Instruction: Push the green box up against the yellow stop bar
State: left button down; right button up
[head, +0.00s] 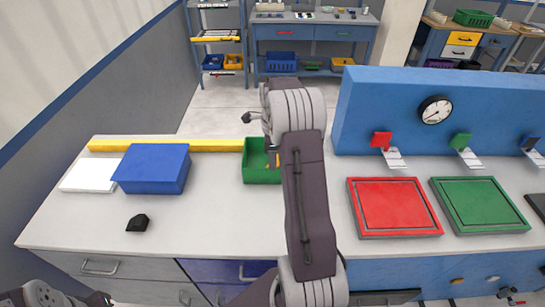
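The green box (262,176) is an open-topped bin on the light grey worktop, left of the centre of the view. The yellow stop bar (165,145) lies along the back edge of the worktop. The box overlaps the right end of the bar in the picture, and I cannot tell whether they touch. My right gripper (272,158) points down at the green box, its tip inside or just over it. My own arm hides the box's right side and most of the gripper, so its opening is unclear. Only a link of my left arm shows at the lower left.
A blue box (152,169) and a white slab (90,174) lie in front of the bar. A small black object (137,223) is nearer. Red (395,205) and green (480,203) framed pads lie right, before a blue panel (400,110) with a gauge. The front middle worktop is clear.

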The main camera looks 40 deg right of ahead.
aim_at(273, 183)
notch_tip(273, 183, down, 8)
dwell(0.4)
grip_shut()
dwell(1.2)
grip_release()
